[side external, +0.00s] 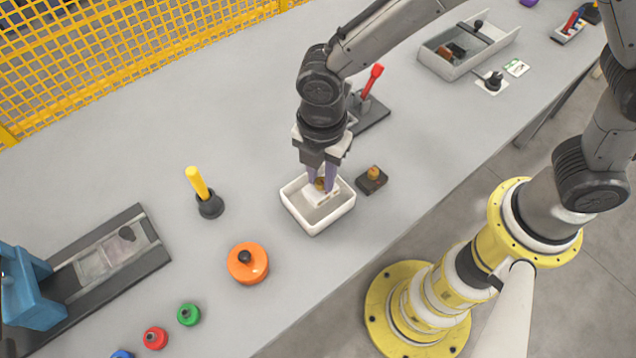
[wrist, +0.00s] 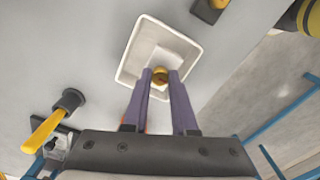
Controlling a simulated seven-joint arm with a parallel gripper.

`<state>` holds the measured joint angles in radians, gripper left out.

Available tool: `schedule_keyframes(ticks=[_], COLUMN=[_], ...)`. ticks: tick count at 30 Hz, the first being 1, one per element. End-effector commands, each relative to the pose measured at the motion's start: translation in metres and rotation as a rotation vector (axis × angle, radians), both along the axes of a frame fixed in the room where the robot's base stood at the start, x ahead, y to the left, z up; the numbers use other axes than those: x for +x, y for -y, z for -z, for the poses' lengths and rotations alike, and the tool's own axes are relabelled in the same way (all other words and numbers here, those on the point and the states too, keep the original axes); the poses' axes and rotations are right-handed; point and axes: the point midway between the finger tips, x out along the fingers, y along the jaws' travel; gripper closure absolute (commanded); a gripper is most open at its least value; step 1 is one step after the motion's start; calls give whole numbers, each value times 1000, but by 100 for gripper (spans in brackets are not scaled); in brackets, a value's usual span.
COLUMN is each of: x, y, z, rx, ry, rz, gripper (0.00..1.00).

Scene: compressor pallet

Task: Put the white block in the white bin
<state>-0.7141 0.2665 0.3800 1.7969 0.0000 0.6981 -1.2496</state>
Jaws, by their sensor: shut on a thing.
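The white bin (side external: 302,211) stands on the grey table in the middle of the side external view. It also shows in the wrist view (wrist: 128,62). My gripper (side external: 327,187) points down over the bin, its purple fingers reaching inside the rim. The fingers are shut on the brass-coloured knob of the white block (side external: 319,199). In the wrist view the knob (wrist: 160,75) sits between the fingertips, with the white block (wrist: 168,58) beneath it. The block is within the bin's outline; I cannot tell whether it touches the bin floor.
A dark block with a brass knob (side external: 372,180) sits just right of the bin. An orange round lidded piece (side external: 248,263) and a yellow-handled tool (side external: 203,190) stand to the left. A red-lever device (side external: 368,100) stands behind my gripper.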

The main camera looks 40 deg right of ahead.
Motion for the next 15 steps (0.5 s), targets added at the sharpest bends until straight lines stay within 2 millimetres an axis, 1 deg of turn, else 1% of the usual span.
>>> schedule_keyframes(ticks=[4, 10, 15], x=[5, 4, 4], y=[-4, -3, -4], z=[9, 36, 37], rx=[0, -2, 0], ry=[-1, -1, 1], rz=[0, 0, 0], gripper=[100, 100, 100])
